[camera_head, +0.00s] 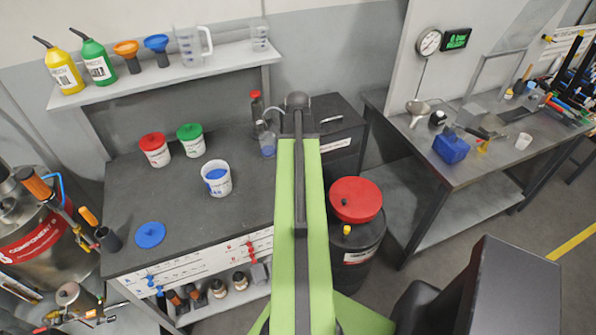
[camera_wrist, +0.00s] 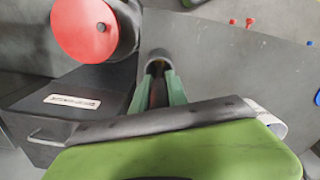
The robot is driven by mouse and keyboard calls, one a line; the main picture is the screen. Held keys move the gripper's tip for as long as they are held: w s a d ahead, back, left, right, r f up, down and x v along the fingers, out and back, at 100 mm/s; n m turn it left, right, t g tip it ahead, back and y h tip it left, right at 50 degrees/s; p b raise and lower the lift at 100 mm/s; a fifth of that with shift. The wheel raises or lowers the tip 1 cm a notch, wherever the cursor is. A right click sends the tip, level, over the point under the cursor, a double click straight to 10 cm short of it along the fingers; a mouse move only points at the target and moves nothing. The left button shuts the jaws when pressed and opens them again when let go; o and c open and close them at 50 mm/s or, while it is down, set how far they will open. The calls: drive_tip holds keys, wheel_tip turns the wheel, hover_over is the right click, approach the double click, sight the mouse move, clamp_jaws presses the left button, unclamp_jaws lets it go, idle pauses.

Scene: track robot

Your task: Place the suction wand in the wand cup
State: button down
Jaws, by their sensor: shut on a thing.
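My gripper (camera_wrist: 158,72) has green fingers and shows in the wrist view. It is shut on a dark, round-ended thing, apparently the suction wand (camera_wrist: 158,57), seen almost end-on. Most of the wand is hidden between the fingers. In the head view my green arm reaches up the middle, and it hides the gripper and what it holds. A dark cup (camera_head: 109,239) stands at the left edge of the bench and may be the wand cup. I cannot tell for sure. It is well to the left of my arm.
A black cabinet (camera_head: 337,130) and red-topped drum (camera_head: 355,200) stand right of my arm. The bench's front middle is clear.

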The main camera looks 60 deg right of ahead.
drive_tip(key=shift+f, duration=0.5)
drive_tip(key=c, duration=1.8)
unclamp_jaws()
drive_tip(key=shift+f, duration=0.1)
drive_tip(key=o, duration=0.5)
wheel_tip(320, 180, up, 13)
drive_tip(key=p, duration=1.2)
drive_tip(key=shift+f+p, duration=0.15)
drive_tip(key=shift+p, duration=0.15)
drive_tip(key=shift+f, duration=0.1)
